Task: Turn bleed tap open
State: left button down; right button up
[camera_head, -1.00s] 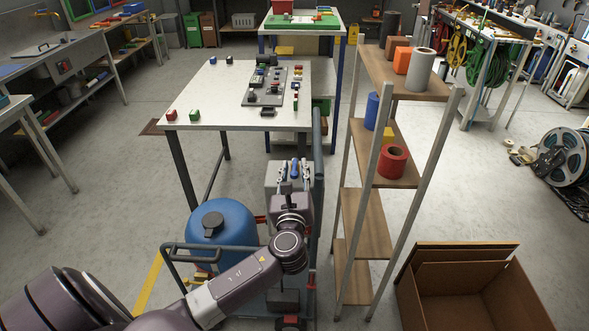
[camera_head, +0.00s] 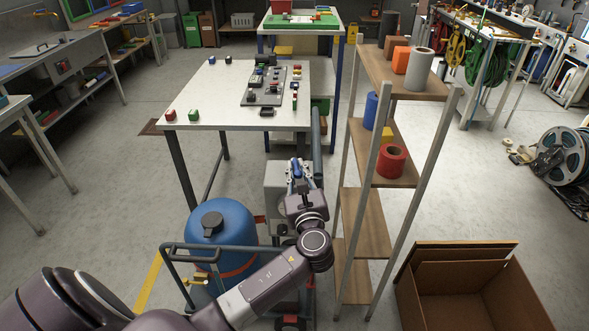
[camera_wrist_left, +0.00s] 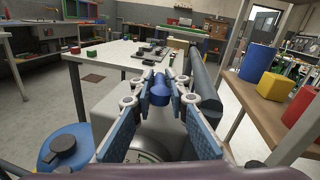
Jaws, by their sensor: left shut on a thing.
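The bleed tap (camera_head: 297,170) has a blue handle and sits on top of a grey box (camera_head: 275,188) on the cart. My left gripper (camera_head: 297,182) is over the box with its fingers shut on the blue handle. In the left wrist view the fingertips (camera_wrist_left: 160,84) close on both sides of the blue tap handle (camera_wrist_left: 160,92). A round gauge-like face (camera_wrist_left: 145,157) shows partly below the fingers. The tap's base is hidden. My right gripper is not in view.
A blue tank (camera_head: 222,232) stands left of the box, with a dark cap and a brass tap (camera_head: 195,281). A white table (camera_head: 215,95) stands behind. A wooden shelf rack (camera_head: 365,220) is close on the right. An open cardboard box (camera_head: 465,285) lies at lower right.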

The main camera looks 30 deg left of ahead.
pick_arm(q)
jog(key=shift+w+d+n+g+y, duration=0.15)
jog(key=shift+n+g+y, duration=0.35)
jog(key=shift+g+y, duration=0.1)
jog(key=c, duration=2)
grip_release()
